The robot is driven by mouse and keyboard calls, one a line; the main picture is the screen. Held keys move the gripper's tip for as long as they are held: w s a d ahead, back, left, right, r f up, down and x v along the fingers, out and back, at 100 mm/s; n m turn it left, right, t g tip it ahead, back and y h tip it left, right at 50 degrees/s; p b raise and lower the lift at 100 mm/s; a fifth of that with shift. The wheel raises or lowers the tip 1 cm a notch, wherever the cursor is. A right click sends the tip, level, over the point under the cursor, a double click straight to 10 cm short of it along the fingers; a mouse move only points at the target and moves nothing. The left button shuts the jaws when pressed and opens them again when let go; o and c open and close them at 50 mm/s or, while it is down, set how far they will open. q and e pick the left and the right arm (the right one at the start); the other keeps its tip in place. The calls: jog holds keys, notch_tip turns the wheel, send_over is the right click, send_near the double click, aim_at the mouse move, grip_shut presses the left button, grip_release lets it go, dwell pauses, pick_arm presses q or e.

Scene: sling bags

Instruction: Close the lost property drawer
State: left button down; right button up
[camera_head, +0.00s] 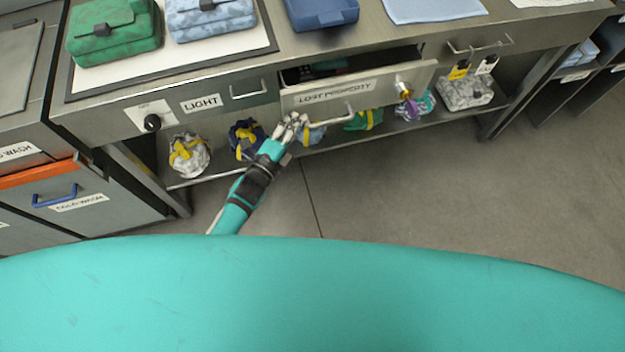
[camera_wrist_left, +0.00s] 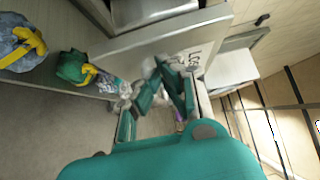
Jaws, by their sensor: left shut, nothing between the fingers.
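The lost property drawer (camera_head: 385,88) stands pulled out from the steel bench, with its dark inside showing behind the labelled front. A bar handle (camera_head: 336,117) is on its front, and a key with a purple tag hangs at its right end. My left gripper (camera_head: 299,122) is shut and empty at the lower left of the drawer front, close to the handle's left end. I cannot tell whether it touches. In the left wrist view the gripper's fingers (camera_wrist_left: 172,85) are in front of the pale drawer front (camera_wrist_left: 135,42). My right gripper is not in view.
The bench top (camera_head: 352,45) carries a green bag (camera_head: 112,32), a patterned blue bag (camera_head: 208,18) and a dark blue one (camera_head: 322,12). Several bundled bags sit on the shelf below the drawer. The floor (camera_head: 420,190) in front is clear.

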pick_arm(q)
jog(key=w, duration=0.2)
jog(key=w+a+b, duration=0.1)
jog(key=w, duration=0.1)
jog(key=w+a+b, duration=0.1)
jog(key=w, duration=0.1)
jog(key=shift+a+f, duration=0.1)
jog(key=shift+w+a, duration=0.2)
jog(key=shift+w, duration=0.3)
jog(key=shift+w+r+b, duration=0.1)
jog(key=shift+r+b, duration=0.1)
jog(key=shift+b, duration=0.1)
jog(key=shift+a, duration=0.1)
jog(key=shift+f, duration=0.1)
